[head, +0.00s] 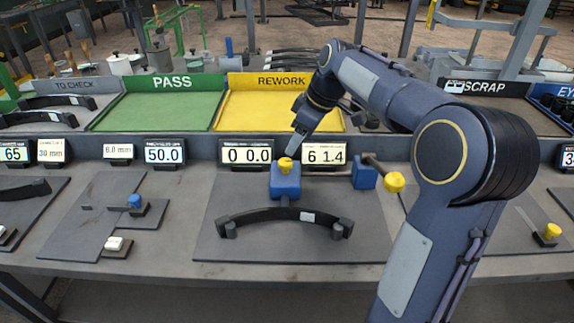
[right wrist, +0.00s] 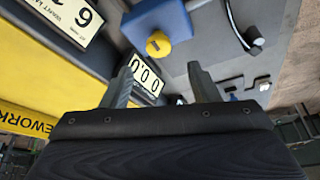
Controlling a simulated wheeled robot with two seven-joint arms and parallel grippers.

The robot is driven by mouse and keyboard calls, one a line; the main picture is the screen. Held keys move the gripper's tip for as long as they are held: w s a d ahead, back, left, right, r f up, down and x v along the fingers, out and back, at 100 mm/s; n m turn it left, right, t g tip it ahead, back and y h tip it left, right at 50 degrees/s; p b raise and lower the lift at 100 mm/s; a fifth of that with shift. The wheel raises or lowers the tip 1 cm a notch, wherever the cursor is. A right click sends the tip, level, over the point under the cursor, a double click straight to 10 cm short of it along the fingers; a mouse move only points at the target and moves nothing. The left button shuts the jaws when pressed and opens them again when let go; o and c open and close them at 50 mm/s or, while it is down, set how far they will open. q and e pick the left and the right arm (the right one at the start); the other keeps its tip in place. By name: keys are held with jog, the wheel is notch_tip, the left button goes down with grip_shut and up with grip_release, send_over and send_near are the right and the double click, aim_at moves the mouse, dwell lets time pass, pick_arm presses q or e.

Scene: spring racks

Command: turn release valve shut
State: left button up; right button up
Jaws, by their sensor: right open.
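A blue press block (head: 285,183) stands behind the middle of a dark curved leaf spring (head: 262,214). A small yellow knob (head: 285,164) sits on it, which I take for the release valve. My right gripper (head: 294,148) is just above and behind this knob. In the right wrist view, the right gripper (right wrist: 162,68) is open and empty. There the yellow knob (right wrist: 158,44) on the blue block (right wrist: 158,18) lies beyond the fingertips, not gripped. A second blue block (head: 364,172) has a lever ending in a yellow ball (head: 394,182). My left gripper is out of view.
Two displays reading 0 0.0 (head: 246,154) and 6 1.4 (head: 325,154) stand close behind the press. The green PASS tray (head: 160,112) and yellow REWORK tray (head: 262,112) lie farther back. My right arm covers part of the right side.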

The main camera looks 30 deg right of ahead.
aim_at(286, 161)
jog(key=x, duration=0.7)
jog(key=shift+w+f+b, duration=0.25)
jog(key=shift+f+b, duration=0.05)
jog(key=c, duration=1)
